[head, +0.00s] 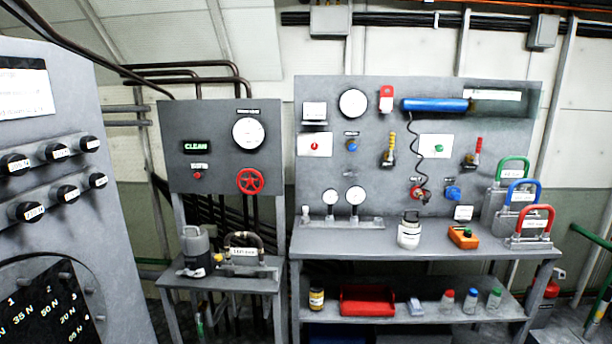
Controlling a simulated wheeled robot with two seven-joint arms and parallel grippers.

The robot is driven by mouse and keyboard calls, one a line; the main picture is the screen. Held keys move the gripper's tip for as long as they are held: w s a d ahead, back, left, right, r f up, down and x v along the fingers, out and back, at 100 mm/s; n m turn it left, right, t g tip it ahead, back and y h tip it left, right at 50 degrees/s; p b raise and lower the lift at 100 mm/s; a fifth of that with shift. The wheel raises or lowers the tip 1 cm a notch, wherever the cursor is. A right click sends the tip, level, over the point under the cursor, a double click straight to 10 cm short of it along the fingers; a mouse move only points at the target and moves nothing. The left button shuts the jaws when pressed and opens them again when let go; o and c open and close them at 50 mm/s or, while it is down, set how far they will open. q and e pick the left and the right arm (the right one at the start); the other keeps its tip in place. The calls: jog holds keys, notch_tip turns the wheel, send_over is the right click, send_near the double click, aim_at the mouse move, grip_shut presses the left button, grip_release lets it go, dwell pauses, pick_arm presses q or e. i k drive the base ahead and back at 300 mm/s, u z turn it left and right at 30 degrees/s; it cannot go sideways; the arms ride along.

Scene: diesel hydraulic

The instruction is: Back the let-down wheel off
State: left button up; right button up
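A small red handwheel (250,181) with spokes sits on the grey gauge panel (220,150) left of centre, below a round white gauge (248,133). It is the only spoked wheel I can make out on that panel; its label is too small to read, so I cannot confirm its name. A lit "CLEAN" sign (196,146) and a small red button (197,175) are to its left. Nothing touches or covers the wheel. Neither of my grippers is in view.
A small table (222,285) below the panel holds a grey pump-like unit (195,252) and a handled block (243,249). A workbench (375,238) with a tool board (320,185) stands to the right. A grey cabinet with black knobs (59,152) fills the left.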

aim_at(250, 181)
jog(key=z, duration=0.45)
jog(key=i, duration=0.45)
jog(key=z, duration=0.7)
jog(key=i, duration=1.8)
jog(key=u, duration=1.25)
jog(key=i, duration=0.5)
jog(key=u, duration=0.5)
